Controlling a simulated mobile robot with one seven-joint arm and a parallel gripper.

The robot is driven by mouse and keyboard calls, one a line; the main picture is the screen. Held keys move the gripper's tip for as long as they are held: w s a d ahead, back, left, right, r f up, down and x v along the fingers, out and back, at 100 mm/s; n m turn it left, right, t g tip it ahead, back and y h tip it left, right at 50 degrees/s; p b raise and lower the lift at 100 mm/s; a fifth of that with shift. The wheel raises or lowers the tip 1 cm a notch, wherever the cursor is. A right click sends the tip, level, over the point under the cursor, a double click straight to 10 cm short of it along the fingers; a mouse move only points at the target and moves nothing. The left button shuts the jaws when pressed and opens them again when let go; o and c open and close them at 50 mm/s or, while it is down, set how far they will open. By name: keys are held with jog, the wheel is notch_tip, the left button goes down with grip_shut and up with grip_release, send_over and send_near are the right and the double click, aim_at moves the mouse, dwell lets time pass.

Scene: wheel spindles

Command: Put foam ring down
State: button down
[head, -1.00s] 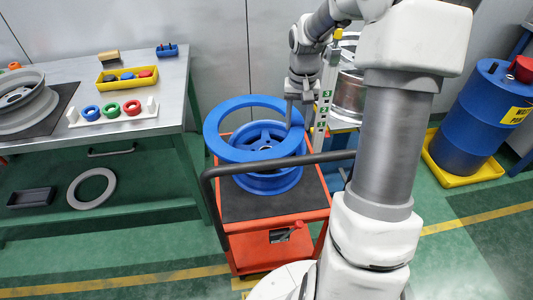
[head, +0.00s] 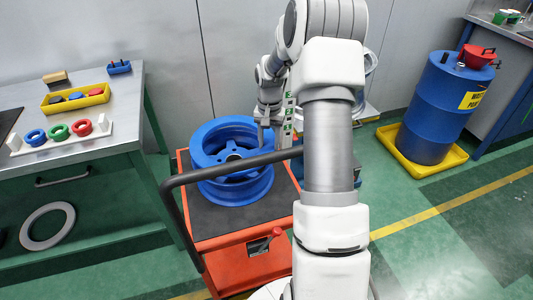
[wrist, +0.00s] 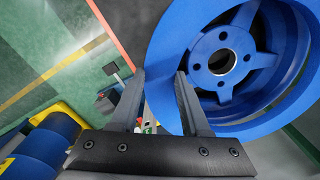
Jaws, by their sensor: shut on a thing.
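The blue foam ring (head: 202,142) is at the blue wheel (head: 236,190) on the trolley. In the head view their matching blues run together, and I cannot tell whether the ring touches the wheel. In the wrist view the ring (wrist: 178,28) is a broad smooth band, with the wheel's spokes and hub (wrist: 206,75) showing inside it. My gripper (head: 264,136) is at the ring's right side, shut on its edge. In the wrist view my two fingers (wrist: 160,78) stand on either side of the band's left edge.
The orange trolley (head: 245,268) has a dark top and a black handle along its front. A bench (head: 95,150) at left holds a yellow tray (head: 75,98) and a white rack of coloured rings. A blue drum (head: 438,110) stands at right in a yellow tray.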

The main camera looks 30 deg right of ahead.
jog(key=shift+w+f, duration=0.4)
notch_tip(320, 180, down, 4)
jog(key=shift+r+b, duration=0.1)
jog(key=shift+b, duration=0.55)
jog(key=shift+c, duration=1.9)
grip_release()
jog(key=shift+r, duration=0.2)
notch_tip(320, 180, up, 11)
jog(key=p, duration=0.2)
jog(key=shift+r+p, duration=0.1)
jog(key=shift+p, duration=0.3)
jog(key=shift+r, duration=0.3)
